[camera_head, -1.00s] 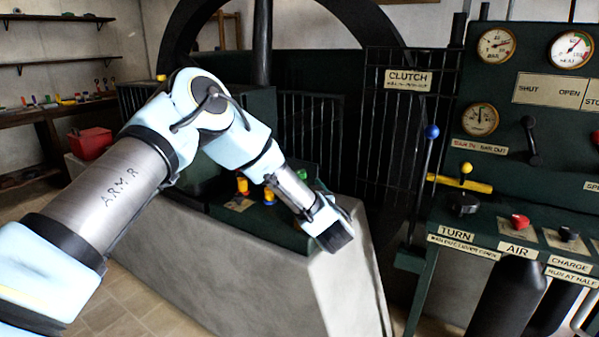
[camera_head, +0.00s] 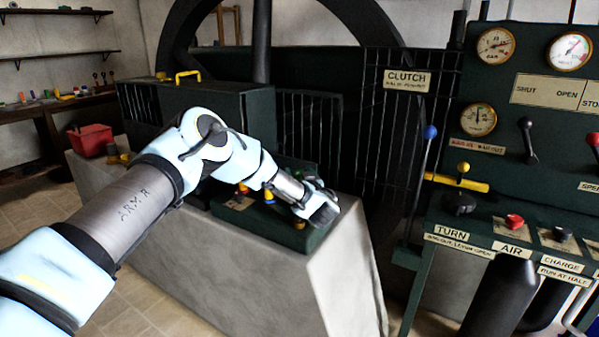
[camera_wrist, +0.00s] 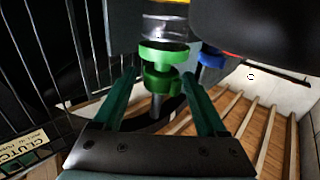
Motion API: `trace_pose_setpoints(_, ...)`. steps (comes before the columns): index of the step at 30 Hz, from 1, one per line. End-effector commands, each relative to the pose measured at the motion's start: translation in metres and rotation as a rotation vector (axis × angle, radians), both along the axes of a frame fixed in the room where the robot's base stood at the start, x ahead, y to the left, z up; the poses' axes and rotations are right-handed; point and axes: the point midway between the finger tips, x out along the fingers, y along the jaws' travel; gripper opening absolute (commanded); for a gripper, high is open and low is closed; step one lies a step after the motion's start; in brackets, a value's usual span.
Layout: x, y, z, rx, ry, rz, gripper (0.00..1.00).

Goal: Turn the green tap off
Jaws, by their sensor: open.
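The green tap (camera_wrist: 163,56) shows in the wrist view as a bright green round knob with a second green disc below it, under a clear glass part. My gripper (camera_wrist: 160,76) is open, with its two teal fingers on either side of the tap's lower disc. I cannot tell whether either finger touches it. In the head view my gripper (camera_head: 320,210) is over the right end of the dark machine top, and my arm hides the tap or most of it.
A blue knob (camera_wrist: 211,57) is close right of the green tap in the wrist view. Yellow-topped fittings (camera_head: 268,195) stand beside my wrist. The blue-knobbed clutch lever (camera_head: 430,132) and the gauge panel (camera_head: 540,85) are to the right. A red bin (camera_head: 92,140) is at left.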

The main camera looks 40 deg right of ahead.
Motion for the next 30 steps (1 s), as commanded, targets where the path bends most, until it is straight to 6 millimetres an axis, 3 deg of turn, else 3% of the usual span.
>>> trace_pose_setpoints(5, 0.0001, 0.0001, -0.0002, 0.000, 0.000, 0.000, 0.74)
trace_pose_setpoints(24, -0.0001, 0.0002, 0.0000, -0.001, -0.001, 0.000, 0.02)
trace_pose_setpoints(30, -0.0001, 0.0002, -0.0001, -0.001, -0.001, -0.001, 0.00)
